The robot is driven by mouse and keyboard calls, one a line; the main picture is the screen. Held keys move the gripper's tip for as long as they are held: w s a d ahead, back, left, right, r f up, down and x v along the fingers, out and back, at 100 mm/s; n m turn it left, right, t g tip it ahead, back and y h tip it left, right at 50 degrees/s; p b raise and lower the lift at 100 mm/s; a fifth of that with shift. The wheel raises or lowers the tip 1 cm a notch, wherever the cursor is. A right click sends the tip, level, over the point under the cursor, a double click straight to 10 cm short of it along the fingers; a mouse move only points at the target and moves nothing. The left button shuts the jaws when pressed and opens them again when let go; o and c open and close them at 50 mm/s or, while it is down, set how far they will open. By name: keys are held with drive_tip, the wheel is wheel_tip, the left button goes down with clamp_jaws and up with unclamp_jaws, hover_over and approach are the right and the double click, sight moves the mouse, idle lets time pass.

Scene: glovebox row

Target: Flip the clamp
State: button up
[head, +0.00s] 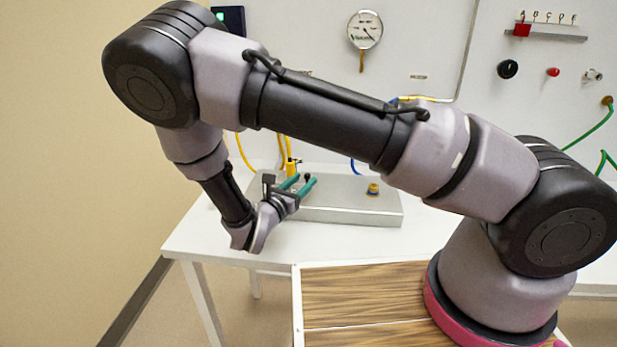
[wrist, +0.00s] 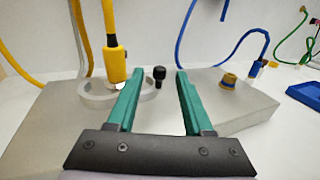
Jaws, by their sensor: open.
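My gripper (wrist: 159,73) has two green fingers, spread apart with nothing held between them. In the head view my gripper (head: 305,179) is over the left part of a grey metal box. A small black-capped knob or lever (wrist: 159,76) shows between the fingertips in the wrist view; it looks like the clamp's handle, and I cannot tell whether the fingers touch it. A pale round ring (wrist: 98,92) lies just left of it, partly hidden by the left finger. A yellow plug (wrist: 115,62) stands upright at the ring.
The grey box (head: 345,210) sits on a white table (head: 200,230). A brass fitting (wrist: 229,80) with a blue band stands on its right part. Yellow and blue hoses run behind. A blue tray (wrist: 304,93) lies at right. A pressure gauge (head: 365,30) hangs on the wall.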

sight(306, 178)
drive_tip(key=shift+x, duration=1.65)
clamp_jaws()
drive_tip(key=shift+w+n+t+y, duration=0.1)
drive_tip(key=shift+n+t+y, duration=0.3)
drive_tip(key=shift+y, duration=0.1)
drive_tip(key=n+y, duration=0.1)
drive_tip(key=y, duration=0.1)
drive_tip(key=w+n+t+y, duration=0.1)
drive_tip(key=n+y, duration=0.1)
drive_tip(key=w+n+t+y, duration=0.1)
drive_tip(key=y, duration=0.2)
drive_tip(key=shift+n, duration=0.3)
drive_tip(key=shift+w+a+n+y, duration=0.15)
drive_tip(key=shift+w+n+y, duration=0.1)
drive_tip(key=shift+n+y, duration=0.55)
drive_tip(key=shift+w+a+n+y, duration=0.1)
drive_tip(key=shift+w+n+y, duration=0.15)
drive_tip(key=shift+n+y, duration=0.6)
drive_tip(key=shift+w+a+n+y, duration=0.15)
drive_tip(key=shift+w+n+y, duration=0.15)
drive_tip(key=shift+y, duration=1.25)
